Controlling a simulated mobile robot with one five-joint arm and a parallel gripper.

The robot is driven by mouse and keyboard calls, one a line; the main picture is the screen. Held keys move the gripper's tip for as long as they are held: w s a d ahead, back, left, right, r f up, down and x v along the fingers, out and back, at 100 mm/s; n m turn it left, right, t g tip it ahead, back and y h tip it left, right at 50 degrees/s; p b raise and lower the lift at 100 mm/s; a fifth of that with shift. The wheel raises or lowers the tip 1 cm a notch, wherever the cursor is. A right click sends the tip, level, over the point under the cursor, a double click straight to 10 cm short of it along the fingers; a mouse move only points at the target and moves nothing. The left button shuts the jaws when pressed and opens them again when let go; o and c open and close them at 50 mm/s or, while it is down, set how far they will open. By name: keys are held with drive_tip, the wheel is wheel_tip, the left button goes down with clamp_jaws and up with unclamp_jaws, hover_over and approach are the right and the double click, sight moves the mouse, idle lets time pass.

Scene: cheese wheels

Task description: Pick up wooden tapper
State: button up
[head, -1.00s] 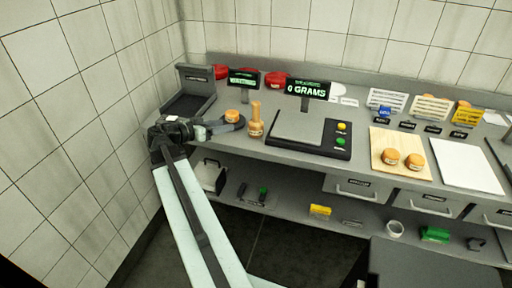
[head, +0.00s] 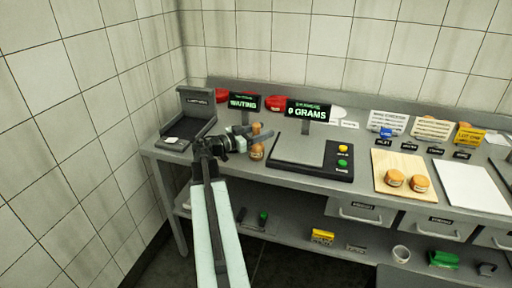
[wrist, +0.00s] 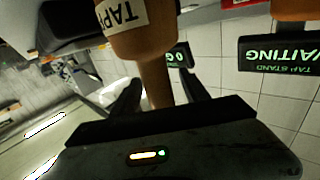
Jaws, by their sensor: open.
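The wooden tapper (head: 257,152) stands on the counter to the left of the scale, partly covered by my gripper (head: 243,133). In the wrist view the labelled tapper head (wrist: 140,38) is close, and its narrower handle (wrist: 156,82) lies between my two dark fingers. My gripper (wrist: 160,90) is open, with a finger on each side of the handle. I cannot tell whether either finger touches it.
An orange-brown object (wrist: 295,8) shows at the wrist view's top edge. Behind the tapper is a WAITING sign (head: 244,102). The scale (head: 300,150) stands to the right, then a wooden board (head: 402,162) with two cheese wheels. A grey tray (head: 190,128) is at left.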

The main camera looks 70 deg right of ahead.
drive_tip(key=shift+s+d, duration=0.2)
drive_tip(key=shift+d, duration=0.1)
clamp_jaws()
idle(1.2)
